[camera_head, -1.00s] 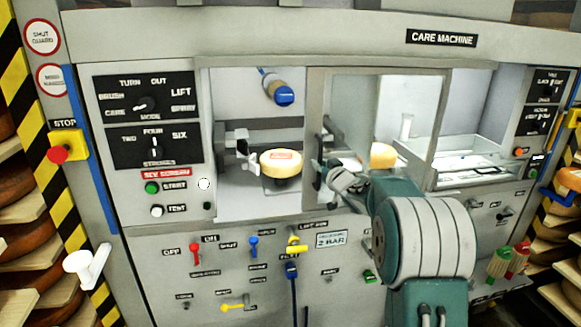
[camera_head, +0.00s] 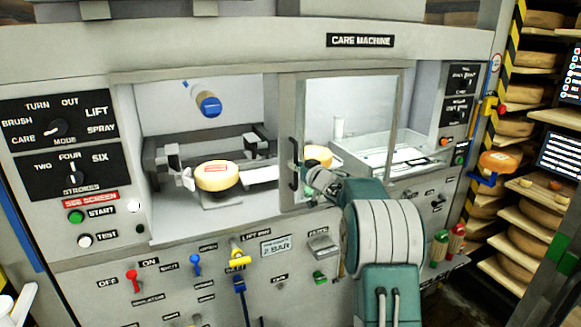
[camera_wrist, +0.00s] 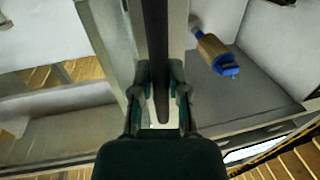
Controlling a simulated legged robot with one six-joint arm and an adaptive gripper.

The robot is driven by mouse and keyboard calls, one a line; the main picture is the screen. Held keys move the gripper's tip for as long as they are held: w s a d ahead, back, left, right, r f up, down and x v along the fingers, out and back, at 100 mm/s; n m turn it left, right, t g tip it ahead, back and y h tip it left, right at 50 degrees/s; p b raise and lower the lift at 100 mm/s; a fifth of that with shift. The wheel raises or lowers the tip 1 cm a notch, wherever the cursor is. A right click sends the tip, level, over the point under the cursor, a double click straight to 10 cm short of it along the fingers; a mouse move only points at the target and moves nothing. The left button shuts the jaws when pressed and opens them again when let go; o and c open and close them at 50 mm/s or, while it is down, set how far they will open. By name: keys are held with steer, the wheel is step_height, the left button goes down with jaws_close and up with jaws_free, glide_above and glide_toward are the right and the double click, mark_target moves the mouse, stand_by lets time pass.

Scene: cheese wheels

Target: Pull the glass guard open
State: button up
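The glass guard (camera_head: 350,115) is a framed clear pane on the machine front, standing over the right part of the window. The left part of the window is uncovered. Its dark upright handle (camera_head: 293,168) is on the left frame post. My gripper (camera_head: 312,178) is at this handle from the right and front. In the wrist view my gripper (camera_wrist: 161,92) has a finger on each side of the dark handle bar (camera_wrist: 156,40) and appears shut on it. My arm hides the guard's lower edge.
A pale cheese wheel (camera_head: 217,175) with a red label sits in the uncovered bay, below a blue-tipped cylinder (camera_head: 209,103). Another yellow wheel shape (camera_head: 319,155) shows behind the glass. Levers and knobs, including a yellow one (camera_head: 240,250), line the panel below. Shelves (camera_head: 520,220) stand right.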

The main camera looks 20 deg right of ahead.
steer(key=shift+o, duration=1.3)
steer(key=shift+d, duration=0.35)
steer(key=shift+a, duration=0.8)
steer(key=shift+s, duration=0.25)
steer(key=s+d, duration=0.2)
steer(key=s, duration=0.9)
steer(key=shift+d, duration=0.35)
steer(key=shift+d+f, duration=0.1)
steer(key=shift+d, duration=0.1)
